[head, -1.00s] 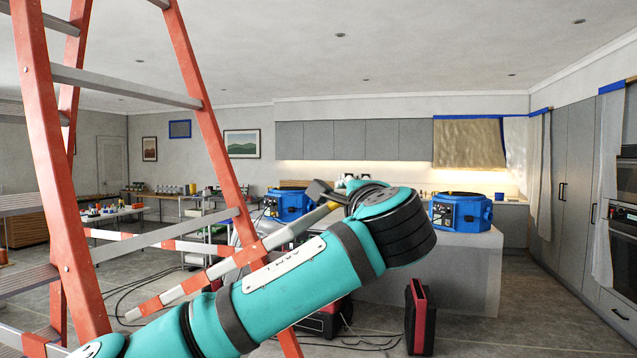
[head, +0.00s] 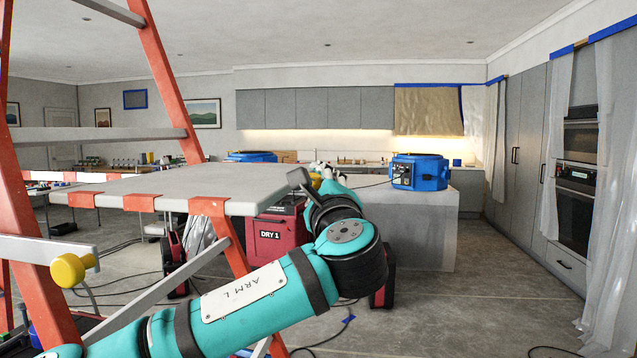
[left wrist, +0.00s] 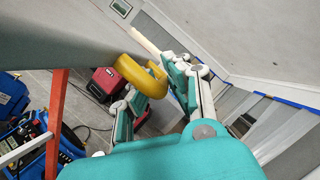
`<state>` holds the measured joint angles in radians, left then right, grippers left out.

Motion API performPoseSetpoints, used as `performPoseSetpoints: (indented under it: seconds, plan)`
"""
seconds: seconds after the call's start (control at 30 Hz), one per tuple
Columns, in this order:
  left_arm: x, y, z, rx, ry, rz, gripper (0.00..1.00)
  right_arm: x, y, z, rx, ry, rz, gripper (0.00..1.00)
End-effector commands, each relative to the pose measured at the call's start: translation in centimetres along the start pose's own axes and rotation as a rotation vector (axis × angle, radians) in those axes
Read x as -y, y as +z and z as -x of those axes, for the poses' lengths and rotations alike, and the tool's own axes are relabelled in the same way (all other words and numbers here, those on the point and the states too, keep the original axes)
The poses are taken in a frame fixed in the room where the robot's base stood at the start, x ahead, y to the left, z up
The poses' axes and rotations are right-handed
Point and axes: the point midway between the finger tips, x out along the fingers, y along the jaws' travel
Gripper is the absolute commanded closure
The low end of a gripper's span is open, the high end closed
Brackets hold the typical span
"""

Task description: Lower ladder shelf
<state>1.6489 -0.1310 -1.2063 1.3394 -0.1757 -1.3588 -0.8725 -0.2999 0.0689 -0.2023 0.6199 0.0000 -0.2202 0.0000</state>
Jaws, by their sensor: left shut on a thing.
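The ladder shelf (head: 120,184) is a grey slab with orange-red bands along its edge. In the head view it lies close to level between the orange ladder rails, its right end beside my left arm. A yellow handle (head: 316,180) shows just past that end and appears as a curved yellow loop in the left wrist view (left wrist: 131,70). My left gripper (head: 324,178) is shut on this handle, mostly hidden behind my wrist. In the wrist view the shelf's grey surface (left wrist: 60,32) fills the upper left. My right gripper is not in view.
The orange ladder (head: 168,75) stands at left, with a yellow knob (head: 70,270) on a pale bracket. A red dryer (head: 272,235) stands beyond the shelf. A blue machine (head: 419,172) sits on the island (head: 430,228). Cables cross the floor; the right-hand floor is mostly clear.

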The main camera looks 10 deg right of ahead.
Motion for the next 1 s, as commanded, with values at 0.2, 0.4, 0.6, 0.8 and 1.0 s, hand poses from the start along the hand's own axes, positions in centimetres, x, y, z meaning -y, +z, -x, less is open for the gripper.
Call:
performPoseSetpoints:
  seconds: [0.2,0.4,0.6,0.8,1.0]
  plan:
    - [-0.8,-0.7,0.1,-0.010,0.013,-0.010,1.00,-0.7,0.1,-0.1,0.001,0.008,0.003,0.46]
    - [-1.0,-0.9,0.2,-0.012,0.016,-0.010,0.84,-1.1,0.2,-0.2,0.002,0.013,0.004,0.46]
    - [-0.8,-0.7,0.1,-0.010,0.013,-0.009,0.64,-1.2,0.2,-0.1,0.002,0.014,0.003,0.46]
    - [-0.7,-0.5,0.1,-0.007,0.010,-0.007,0.64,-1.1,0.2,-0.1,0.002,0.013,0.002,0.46]
    - [-0.6,-0.6,1.7,-0.009,0.008,-0.006,0.64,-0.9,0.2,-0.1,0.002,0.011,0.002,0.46]
